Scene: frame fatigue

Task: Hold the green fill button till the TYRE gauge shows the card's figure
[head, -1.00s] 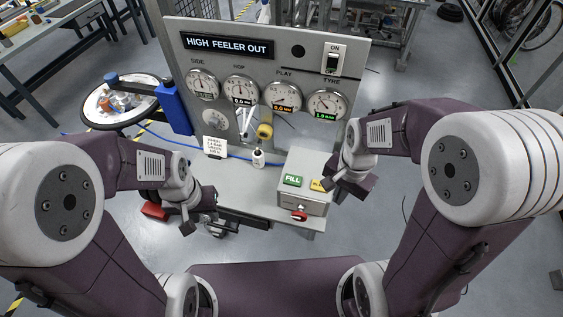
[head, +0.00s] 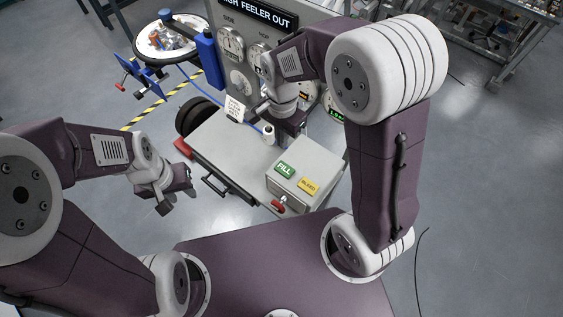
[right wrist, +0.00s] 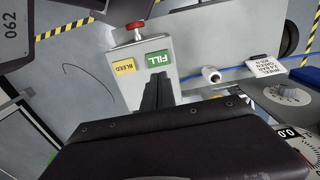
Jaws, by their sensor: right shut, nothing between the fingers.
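The green FILL button (head: 285,170) is on top of a grey box on the bench; it also shows in the right wrist view (right wrist: 157,58). My right gripper (head: 291,126) is shut and empty, above the bench on the panel side of the box. In the right wrist view its fingers (right wrist: 157,80) point at the FILL button; whether they touch the box is unclear. The TYRE gauge (head: 336,113) is mostly behind my right arm, its reading not legible. The white card (head: 235,108) stands by the panel; its small print seems to include 2.4 BAR (right wrist: 266,68). My left gripper (head: 176,192) hangs left of the bench, jaws unclear.
The yellow BLEED button (head: 309,186) is beside FILL, with a red knob (head: 279,204) on the box's front. A small white bottle-like part (head: 268,131) stands near the card. A blue hose crosses the bench.

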